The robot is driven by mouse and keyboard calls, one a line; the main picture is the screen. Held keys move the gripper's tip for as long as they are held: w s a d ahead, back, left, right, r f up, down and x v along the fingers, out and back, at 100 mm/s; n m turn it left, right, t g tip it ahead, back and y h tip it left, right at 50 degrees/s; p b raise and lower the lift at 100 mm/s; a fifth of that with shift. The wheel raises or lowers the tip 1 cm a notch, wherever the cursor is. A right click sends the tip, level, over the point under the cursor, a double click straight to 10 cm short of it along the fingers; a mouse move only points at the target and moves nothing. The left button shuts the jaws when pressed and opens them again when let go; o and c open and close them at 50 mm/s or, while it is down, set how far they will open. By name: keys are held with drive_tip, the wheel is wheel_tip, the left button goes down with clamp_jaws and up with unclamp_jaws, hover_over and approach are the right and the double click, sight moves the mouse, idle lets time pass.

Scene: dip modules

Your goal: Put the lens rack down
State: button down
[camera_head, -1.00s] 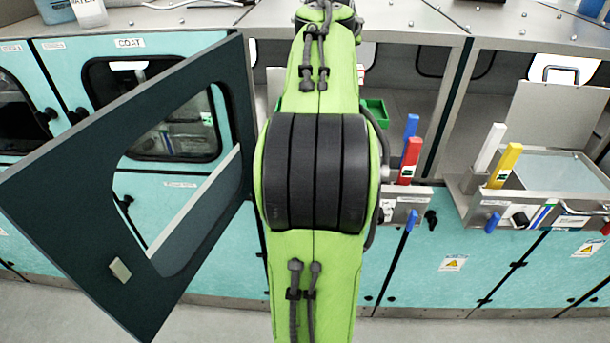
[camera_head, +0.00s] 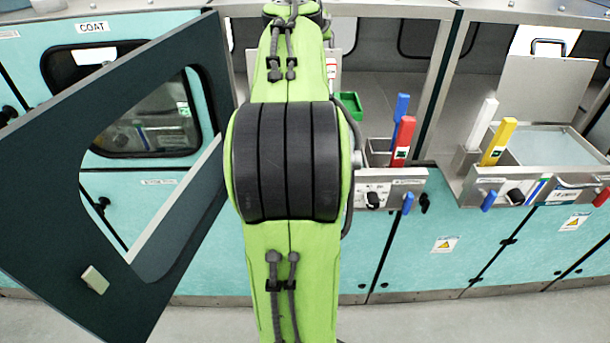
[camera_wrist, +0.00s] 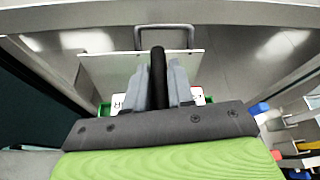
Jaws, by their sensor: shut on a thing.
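My gripper (camera_wrist: 159,92) shows in the wrist view, with its two grey fingers closed on either side of an upright black bar (camera_wrist: 158,68). The bar looks like the handle of the lens rack. The rack's body is hidden below the fingers and the dark gripper housing. In the head view my green arm hides the gripper and what it holds. A green tray (camera_head: 349,106) lies inside the middle bay, beyond my arm. Green edges also show on both sides of my fingers in the wrist view (camera_wrist: 105,108).
An open dark door (camera_head: 40,170) stands on the left, close to my arm. A metal panel with a handle (camera_wrist: 100,66) stands behind my fingers. Red (camera_head: 402,142) and blue levers rise at the middle bay's right front. White and yellow (camera_head: 502,140) levers stand farther right.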

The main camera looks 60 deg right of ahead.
wheel_tip(320, 180, down, 20)
drive_tip(key=b, duration=0.3)
drive_tip(key=c, duration=1)
unclamp_jaws()
drive_tip(key=shift+s, duration=0.1)
